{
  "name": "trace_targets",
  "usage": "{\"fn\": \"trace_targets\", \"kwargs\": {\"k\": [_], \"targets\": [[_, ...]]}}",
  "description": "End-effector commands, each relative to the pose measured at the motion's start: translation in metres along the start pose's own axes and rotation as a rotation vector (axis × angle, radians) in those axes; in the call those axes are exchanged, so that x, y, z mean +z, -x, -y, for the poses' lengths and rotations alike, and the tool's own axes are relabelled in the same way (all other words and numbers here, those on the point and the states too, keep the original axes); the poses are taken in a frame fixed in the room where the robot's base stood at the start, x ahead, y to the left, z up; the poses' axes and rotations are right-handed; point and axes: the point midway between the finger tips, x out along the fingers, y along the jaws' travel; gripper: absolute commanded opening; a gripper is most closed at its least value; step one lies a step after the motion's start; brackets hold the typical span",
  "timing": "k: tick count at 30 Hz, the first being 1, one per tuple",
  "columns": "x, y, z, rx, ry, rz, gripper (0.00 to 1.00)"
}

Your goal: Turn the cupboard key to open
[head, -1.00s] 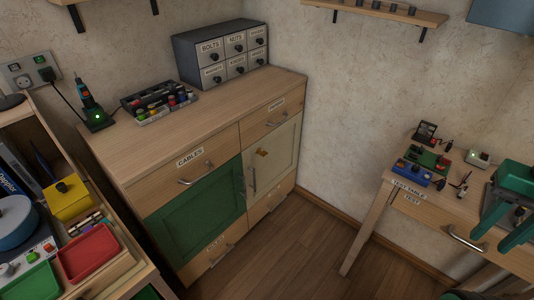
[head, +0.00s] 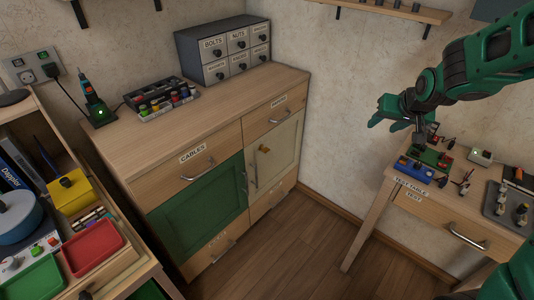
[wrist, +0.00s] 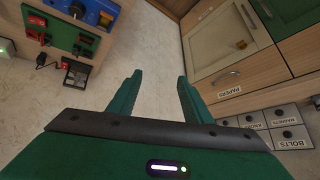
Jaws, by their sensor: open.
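The cupboard key (head: 264,149) is a small brass-orange piece near the top of a cream cupboard door (head: 276,160), on the right part of the wooden cabinet. In the wrist view the key (wrist: 240,44) shows at upper right on the cream door (wrist: 220,38). My gripper (head: 374,112) is in front of the wall, right of the cabinet and above the test table, well apart from the key. In the wrist view its two green fingers (wrist: 156,84) are spread with nothing between them.
A green door (head: 198,195) with a bar handle adjoins the cream door. A labelled drawer unit (head: 222,52) and a tray of small bottles (head: 160,98) stand on the cabinet top (head: 215,115). The test table (head: 385,190) holds small devices at right. The floor (head: 300,235) between is clear.

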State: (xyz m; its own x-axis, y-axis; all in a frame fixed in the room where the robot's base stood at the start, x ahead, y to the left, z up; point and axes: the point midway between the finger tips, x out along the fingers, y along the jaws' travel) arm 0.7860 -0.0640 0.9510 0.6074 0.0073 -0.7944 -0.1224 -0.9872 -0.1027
Motion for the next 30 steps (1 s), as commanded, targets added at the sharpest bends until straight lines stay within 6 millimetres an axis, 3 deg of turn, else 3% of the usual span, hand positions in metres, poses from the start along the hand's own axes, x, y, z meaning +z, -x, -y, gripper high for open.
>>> {"fn": "trace_targets", "kwargs": {"k": [3, 15, 24, 30], "targets": [[-0.022, -0.045, 0.005, 0.005, -0.017, -0.062, 0.45], [-0.077, -0.179, 0.024, -0.001, -0.010, -0.322, 0.45], [-0.090, -0.260, 0.057, -0.073, 0.080, -0.523, 0.45], [-0.080, -0.303, 0.094, -0.173, 0.174, -0.642, 0.45]]}}
